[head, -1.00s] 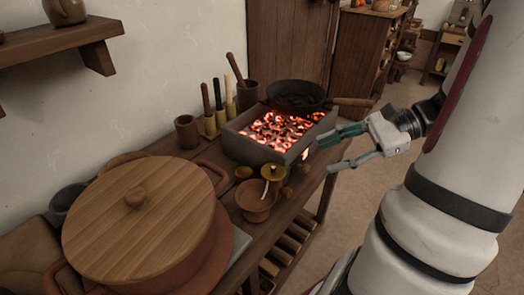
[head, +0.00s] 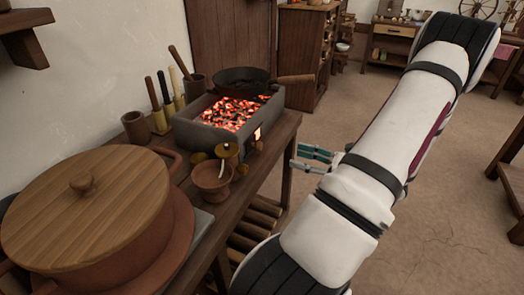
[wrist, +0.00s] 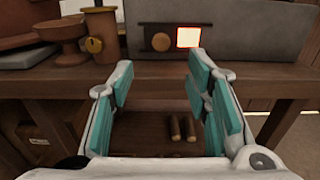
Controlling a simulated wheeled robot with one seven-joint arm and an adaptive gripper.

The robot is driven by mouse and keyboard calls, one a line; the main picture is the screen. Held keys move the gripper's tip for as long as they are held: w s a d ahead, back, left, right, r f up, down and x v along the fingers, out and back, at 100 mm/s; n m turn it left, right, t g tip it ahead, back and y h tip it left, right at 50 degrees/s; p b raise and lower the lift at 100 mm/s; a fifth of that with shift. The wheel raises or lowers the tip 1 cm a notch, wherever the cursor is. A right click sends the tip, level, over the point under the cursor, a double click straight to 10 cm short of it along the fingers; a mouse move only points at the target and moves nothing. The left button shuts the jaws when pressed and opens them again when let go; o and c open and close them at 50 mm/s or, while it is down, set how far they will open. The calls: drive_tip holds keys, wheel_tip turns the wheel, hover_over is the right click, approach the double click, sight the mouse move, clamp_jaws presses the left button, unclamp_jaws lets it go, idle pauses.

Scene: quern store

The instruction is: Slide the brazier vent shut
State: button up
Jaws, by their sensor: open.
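The grey brazier (head: 205,137) full of glowing coals stands on the wooden bench. Its front wall (wrist: 250,35) faces me in the wrist view. On that wall is a brown vent slide (wrist: 147,30) with a round knob (wrist: 161,42). Just right of the slide, a bright square vent opening (wrist: 188,37) is uncovered; its glow also shows in the head view (head: 257,133). My gripper (wrist: 158,82) is open and empty, pointing at the brazier front, apart from the knob. In the head view my gripper (head: 314,157) is off the bench's right edge, partly hidden by my arm.
A dark pan (head: 243,77) sits behind the coals. A clay bowl (head: 212,178) and a brass-fitted cup (wrist: 102,28) stand left of the vent. A large lidded pot (head: 90,200) fills the near bench. The bench edge (wrist: 55,85) runs below the brazier. Floor to the right is open.

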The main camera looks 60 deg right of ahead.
sight(262, 146)
drive_tip(key=w+b, duration=0.1)
drive_tip(key=w, duration=0.2)
drive_tip(key=w+b, duration=0.1)
drive_tip(key=w, duration=0.3)
drive_tip(key=w+b, duration=0.1)
drive_tip(key=w, duration=0.3)
drive_tip(key=shift+a, duration=0.3)
